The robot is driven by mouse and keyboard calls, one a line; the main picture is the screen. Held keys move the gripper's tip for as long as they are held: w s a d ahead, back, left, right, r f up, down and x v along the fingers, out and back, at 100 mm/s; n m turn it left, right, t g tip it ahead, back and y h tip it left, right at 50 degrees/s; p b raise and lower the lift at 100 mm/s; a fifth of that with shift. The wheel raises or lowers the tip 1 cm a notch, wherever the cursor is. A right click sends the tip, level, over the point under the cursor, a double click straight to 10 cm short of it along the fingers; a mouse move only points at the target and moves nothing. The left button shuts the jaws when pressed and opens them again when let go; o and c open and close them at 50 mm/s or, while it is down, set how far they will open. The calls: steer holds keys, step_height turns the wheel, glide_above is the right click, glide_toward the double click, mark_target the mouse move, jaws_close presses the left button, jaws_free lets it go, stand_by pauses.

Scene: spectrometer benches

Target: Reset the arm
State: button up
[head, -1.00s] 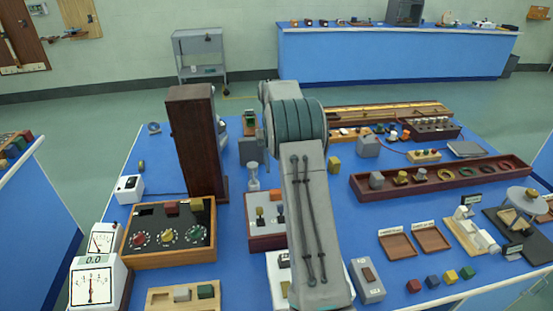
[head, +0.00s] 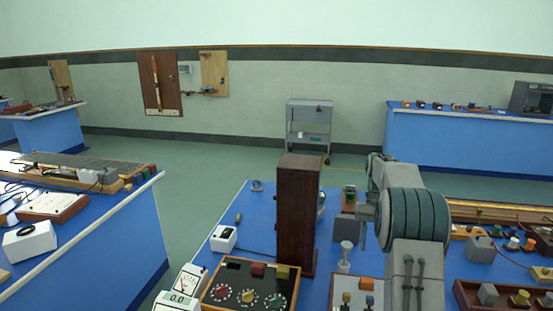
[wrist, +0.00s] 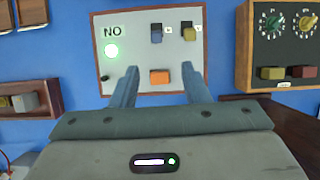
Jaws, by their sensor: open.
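A tall dark wooden box (head: 298,215) stands left of my arm. A wooden dial box (head: 250,285) is in front of it, and shows in the wrist view (wrist: 288,85). A grey cart (head: 309,128) stands by the wall. Open floor (head: 200,195) lies between the benches.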

steer(key=s+a+r+t, duration=0.2)
steer(key=s+a+r, duration=0.4)
steer(key=r, duration=0.1)
steer(key=s+a+f+n+t, duration=0.1)
steer(key=s+a+t, duration=0.2)
steer(key=s, duration=0.8)
steer(key=s+a+f+n+t+h, duration=0.1)
steer(key=s+a+n+t, duration=0.1)
steer(key=s+a, duration=0.5)
steer(key=s+t, duration=0.1)
steer(key=s, duration=0.4)
steer(key=shift+s+f, duration=0.2)
